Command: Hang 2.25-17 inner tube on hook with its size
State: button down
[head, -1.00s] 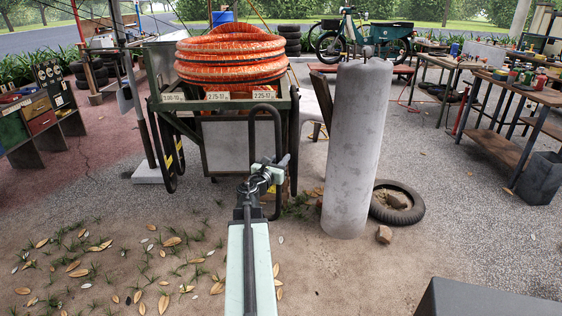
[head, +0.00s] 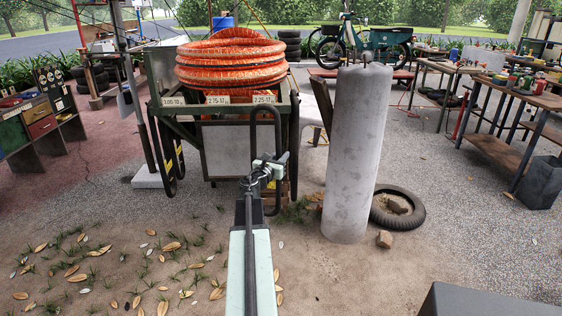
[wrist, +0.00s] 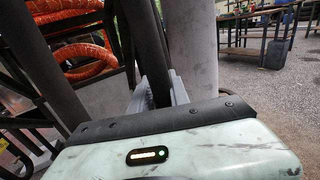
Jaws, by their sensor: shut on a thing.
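The held inner tube (head: 279,140) is a narrow, upright black loop in the head view. My gripper (head: 268,167) is shut on its right side, in front of the cart. The loop's top overlaps the 2.25-17 label (head: 264,100) on the cart's front rail, at the right end; I cannot tell the depth gap to the hook. Labels 2.75-17 (head: 218,100) and 3.00-10 (head: 173,101) are further left. In the wrist view the dark tube (wrist: 145,45) runs down into the grey jaws (wrist: 157,92). The hooks are too small or hidden to make out.
Dark loops (head: 168,178) hang at the cart's left end. Coiled orange hose (head: 230,60) sits on top of the cart. A grey cylinder (head: 355,150) stands right of my gripper, with a tyre (head: 410,218) behind it. Leaf-strewn ground is open at front left.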

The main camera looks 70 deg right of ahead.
jog(key=shift+w+d+f+b, duration=0.3)
jog(key=shift+d+f+b, duration=0.2)
jog(key=shift+d, duration=0.25)
jog(key=shift+w+d+f+b, duration=0.3)
jog(key=shift+d+f+b, duration=0.15)
jog(key=shift+d, duration=0.35)
jog(key=shift+w+d+f+b, duration=0.3)
jog(key=shift+d+f+b, duration=0.2)
jog(key=shift+d, duration=0.25)
jog(key=c, duration=1.1)
grip_release()
jog(key=shift+c, duration=0.2)
jog(key=a, duration=0.7)
jog(key=shift+w+a, duration=0.35)
jog(key=shift+a, duration=0.05)
